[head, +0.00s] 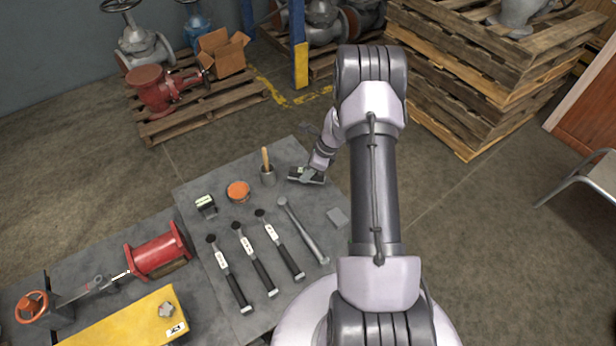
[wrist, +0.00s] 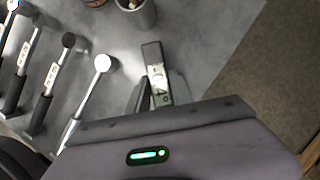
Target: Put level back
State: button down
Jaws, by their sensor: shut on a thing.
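My gripper (head: 312,172) is over the far right part of the grey table (head: 190,190). In the wrist view my gripper (wrist: 160,95) is shut on a short dark bar with a pale middle, which I take to be the level (wrist: 153,55). The level also shows in the head view (head: 298,174), partly hidden by the fingers. Whether it touches the tabletop I cannot tell. A small flat grey rectangle (head: 338,217) lies on the table nearer to me, beside my arm.
Several black-handled tools (head: 230,275) and a grey bar tool (head: 302,230) lie left of my gripper. A cup with a wooden handle (head: 268,176), an orange tin (head: 238,191) and a small dark box (head: 205,206) stand nearby. Pallets (head: 470,75) stand beyond the table.

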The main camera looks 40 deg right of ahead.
jog(key=shift+w+d+f, duration=0.2)
jog(key=shift+d+f, duration=0.1)
jog(key=shift+f+b, duration=0.85)
jog(key=shift+f, duration=0.65)
jog(key=shift+f, duration=0.15)
jog(key=c, duration=1.1)
grip_release()
